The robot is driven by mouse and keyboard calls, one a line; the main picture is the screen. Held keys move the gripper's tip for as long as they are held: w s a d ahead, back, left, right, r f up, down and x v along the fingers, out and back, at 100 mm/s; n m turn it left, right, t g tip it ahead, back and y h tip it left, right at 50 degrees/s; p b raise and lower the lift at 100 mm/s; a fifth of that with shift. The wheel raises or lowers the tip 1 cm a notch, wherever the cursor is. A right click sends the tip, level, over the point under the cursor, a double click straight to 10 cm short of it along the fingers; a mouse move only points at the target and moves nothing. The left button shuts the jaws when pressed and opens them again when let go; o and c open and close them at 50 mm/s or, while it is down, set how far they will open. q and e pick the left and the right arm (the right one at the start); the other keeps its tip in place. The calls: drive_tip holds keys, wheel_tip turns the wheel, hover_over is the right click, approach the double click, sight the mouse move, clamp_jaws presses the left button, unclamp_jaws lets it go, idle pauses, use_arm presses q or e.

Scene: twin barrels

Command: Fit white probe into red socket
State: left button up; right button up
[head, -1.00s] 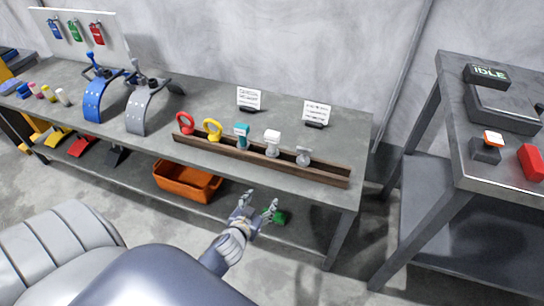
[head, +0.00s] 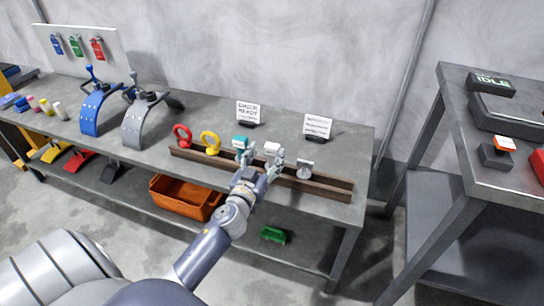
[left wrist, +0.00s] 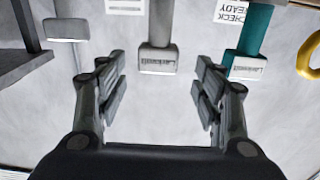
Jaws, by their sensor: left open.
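The white probe (head: 271,150) appears to be the white-headed tool standing in the brown wooden rack. My left gripper (head: 261,162) is open in front of the rack, partly covering the teal and white tools. In the left wrist view, the white tool (left wrist: 157,45) lies beyond the gap between the open fingers (left wrist: 161,68). I see no contact with it. A red block (head: 537,165), cut by the right edge, sits on the right-hand table; I cannot tell if it is the red socket. My right gripper is out of view.
The rack (head: 325,188) also holds a red ring (head: 182,135), a yellow ring (head: 210,142), a teal tool (head: 240,144) and a grey tool (head: 305,168). Two sign cards stand behind. An orange bin (head: 185,198) is below. A floor gap separates the tables.

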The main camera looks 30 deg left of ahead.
sight(270, 150)
use_arm(q)
drive_tip(key=shift+x, duration=2.35)
drive_tip(key=shift+d, duration=0.1)
drive_tip(key=c, duration=1.2)
